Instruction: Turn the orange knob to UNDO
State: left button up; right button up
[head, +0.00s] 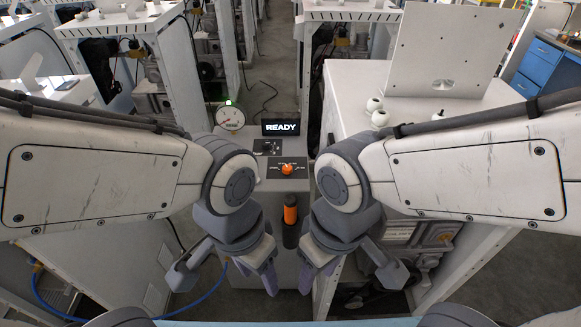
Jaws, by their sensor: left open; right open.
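The orange knob (288,169) sits on a dark label plate on top of the light grey cabinet in the middle of the head view. White lettering surrounds the knob but is too small to read, so I cannot tell which mark it points to. My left gripper (224,274) is open and empty, nearer to me than the knob and to its left. My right gripper (357,274) is open and empty, nearer to me and to the knob's right. Neither gripper touches the knob.
Behind the knob stand a black display (281,127) reading READY, a round gauge (230,118) and a small black knob (267,146). An orange and black cylinder (290,216) stands between my wrists. A white table (345,88) with a tilted panel (450,45) is at right.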

aim_at(287, 169)
jog(key=u, duration=0.4)
jog(key=k, duration=0.55)
jog(key=u, duration=1.1)
jog(key=i, duration=0.85)
jog(key=z, duration=0.8)
jog(key=i, duration=0.75)
jog(key=z, duration=0.8)
